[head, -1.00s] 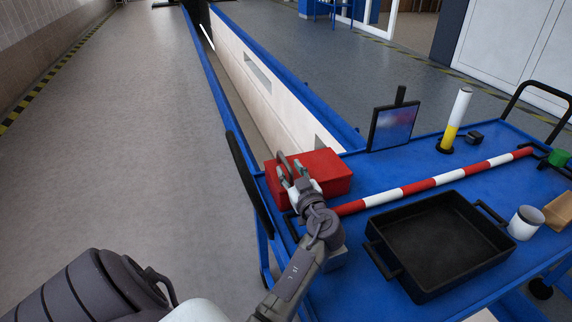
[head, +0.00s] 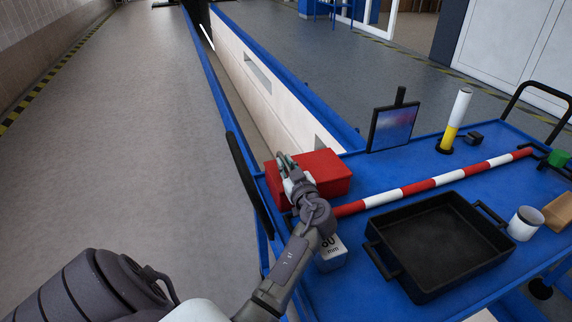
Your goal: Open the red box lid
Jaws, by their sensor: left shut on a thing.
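The red box (head: 325,175) stands at the left end of the blue cart top, and its lid looks closed. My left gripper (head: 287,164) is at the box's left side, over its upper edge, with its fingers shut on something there. The fingers and hand hide part of the box's left side, so the exact part held cannot be made out. My right gripper is not in view.
The blue cart (head: 420,165) carries a black tray (head: 440,245), a red-and-white striped bar (head: 430,183), a dark-framed panel (head: 392,127), a yellow-and-white post (head: 456,120) and a white mug (head: 525,223).

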